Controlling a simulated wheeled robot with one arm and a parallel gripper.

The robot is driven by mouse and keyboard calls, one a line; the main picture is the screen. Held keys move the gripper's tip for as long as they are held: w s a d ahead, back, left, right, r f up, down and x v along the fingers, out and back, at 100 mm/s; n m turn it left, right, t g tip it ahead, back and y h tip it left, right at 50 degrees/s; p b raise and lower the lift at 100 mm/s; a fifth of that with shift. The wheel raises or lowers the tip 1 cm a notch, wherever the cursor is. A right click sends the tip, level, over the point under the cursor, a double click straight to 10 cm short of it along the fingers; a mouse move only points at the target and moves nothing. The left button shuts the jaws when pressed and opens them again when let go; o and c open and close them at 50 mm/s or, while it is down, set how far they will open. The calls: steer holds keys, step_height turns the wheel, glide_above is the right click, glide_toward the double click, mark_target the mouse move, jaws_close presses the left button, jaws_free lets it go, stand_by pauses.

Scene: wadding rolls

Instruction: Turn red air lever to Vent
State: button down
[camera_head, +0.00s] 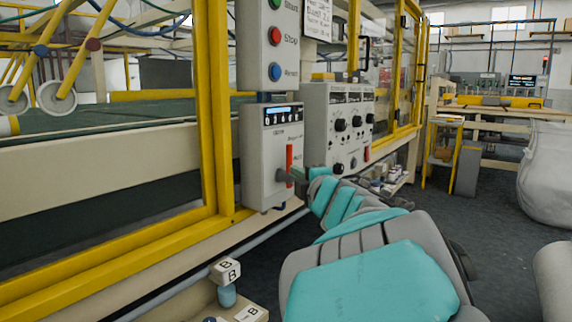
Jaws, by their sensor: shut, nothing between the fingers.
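The red air lever (289,160) stands upright on the front of a grey control box (258,150). Small lettering sits beside the lever, too small to read, so I cannot tell which position is Vent. My gripper (284,175) is shut and empty at the lower part of the lever. I cannot tell whether it touches the lever. My grey and turquoise arm reaches up from the bottom right and hides part of the area right of the box.
A button panel (275,45) with green, red and blue buttons is above the box. Another panel with black knobs (341,125) is to its right. A yellow frame post (214,110) stands at left. Dark floor (450,225) is open at right.

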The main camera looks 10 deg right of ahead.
steer(key=b, duration=0.1)
glide_toward(290, 157)
steer(key=w+a, duration=0.3)
steer(key=a, duration=0.2)
steer(key=shift+w+d, duration=0.6)
steer(key=shift+w, duration=0.3)
steer(key=shift+w+d, duration=0.6)
steer(key=shift+w, duration=0.25)
steer(key=shift+r, duration=0.15)
steer(key=shift+r+p, duration=0.1)
steer(key=shift+p, duration=0.4)
steer(key=shift+r+p, duration=0.1)
steer(key=shift+p, duration=0.3)
steer(key=shift+w+d+m+p, duration=0.1)
steer(key=shift+m+p, duration=0.2)
